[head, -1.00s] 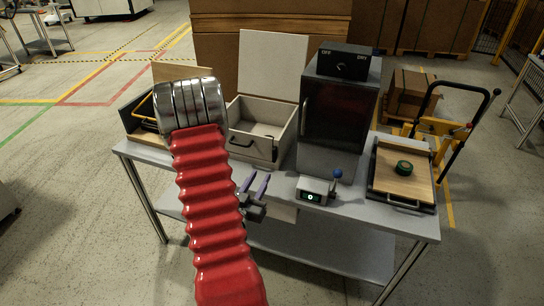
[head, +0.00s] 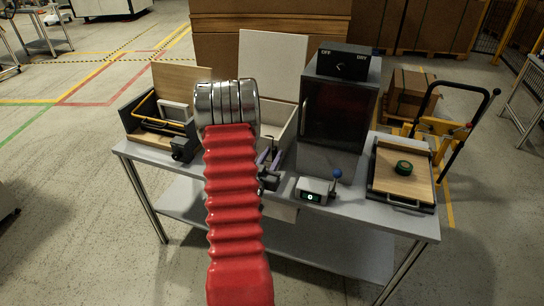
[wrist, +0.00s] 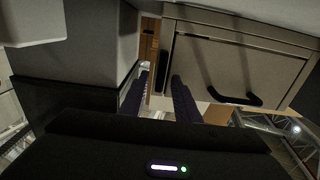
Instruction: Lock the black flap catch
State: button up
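I cannot tell for sure which part is the black flap catch. A narrow black upright piece (wrist: 163,66) on the left edge of a pale box front shows in the wrist view, just beyond my fingers. My gripper (wrist: 158,96) has two dark ridged fingers standing apart with nothing seen between them. In the head view my gripper (head: 269,159) is at the front of the pale box (head: 296,128) with its lid up, and my red arm hides much of that box. The box's black handle (wrist: 236,98) shows in the wrist view.
The dark oven-like cabinet (head: 340,105), a small device with a blue-knobbed lever (head: 315,190) and a wooden-topped tray (head: 402,180) stand to the right on the grey table (head: 355,208).

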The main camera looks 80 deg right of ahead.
jog(key=shift+d, duration=0.1)
jog(key=shift+c, duration=0.4)
grip_shut()
